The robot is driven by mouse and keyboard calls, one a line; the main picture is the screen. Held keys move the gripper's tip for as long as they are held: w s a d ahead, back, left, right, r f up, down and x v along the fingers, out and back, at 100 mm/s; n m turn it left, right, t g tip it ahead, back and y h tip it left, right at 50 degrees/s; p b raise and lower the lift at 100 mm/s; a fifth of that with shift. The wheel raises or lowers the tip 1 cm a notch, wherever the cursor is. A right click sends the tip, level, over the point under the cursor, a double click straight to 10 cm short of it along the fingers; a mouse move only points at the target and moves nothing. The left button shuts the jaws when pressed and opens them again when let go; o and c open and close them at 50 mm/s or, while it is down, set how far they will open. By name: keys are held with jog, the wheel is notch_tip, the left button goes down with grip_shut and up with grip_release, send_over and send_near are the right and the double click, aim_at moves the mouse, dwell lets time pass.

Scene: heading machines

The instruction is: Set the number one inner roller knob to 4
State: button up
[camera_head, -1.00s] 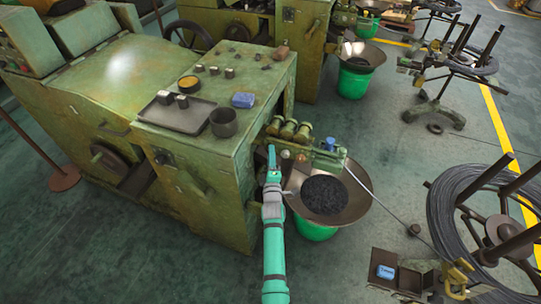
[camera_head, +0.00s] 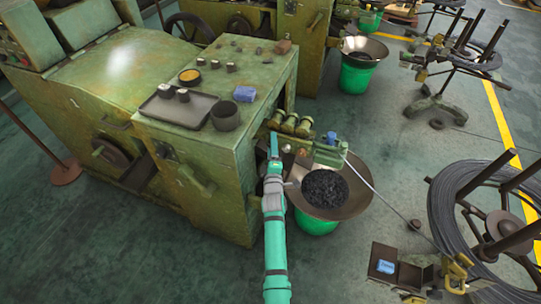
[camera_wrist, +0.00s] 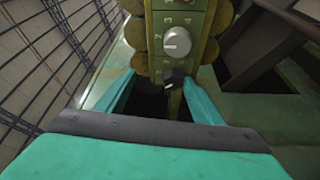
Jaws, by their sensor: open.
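A green roller unit (camera_head: 300,130) juts from the side of the green machine, with brass-coloured rollers on top. In the wrist view its narrow panel (camera_wrist: 194,20) carries a pale round knob (camera_wrist: 176,42) with a number scale around it. A smaller dark knob (camera_wrist: 174,78) sits below it, partly in shadow. Which one is the number one inner roller knob I cannot tell, and the settings are too small to read surely. My gripper (camera_wrist: 158,82) is open, its teal fingers apart at the panel's lower end, with the dark knob between them near the right finger. My gripper (camera_head: 273,143) stands close beside the unit.
The machine top holds a grey tray (camera_head: 180,122), a dark cup (camera_head: 225,117) and a blue item (camera_head: 244,94). A wide metal funnel (camera_head: 353,200) over a green bucket stands just right of my arm. A wire runs to a coil (camera_head: 447,205) at right.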

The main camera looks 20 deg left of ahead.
jog(key=o, duration=0.6)
jog(key=r, duration=0.1)
jog(key=s+r, duration=0.1)
jog(key=r, duration=0.1)
jog(key=shift+s+d+r, duration=0.15)
jog(key=shift+d+r, duration=0.1)
jog(key=shift+d, duration=0.05)
jog(key=shift+s+d+r, duration=0.15)
jog(key=shift+s+r, duration=0.15)
jog(key=shift+r, duration=0.05)
jog(key=c, duration=0.6)
jog(key=s+d+r, duration=0.3)
jog(key=s+r, duration=0.3)
jog(key=s, duration=0.5)
jog(key=shift+s+r, duration=0.15)
jog(key=shift+r, duration=0.1)
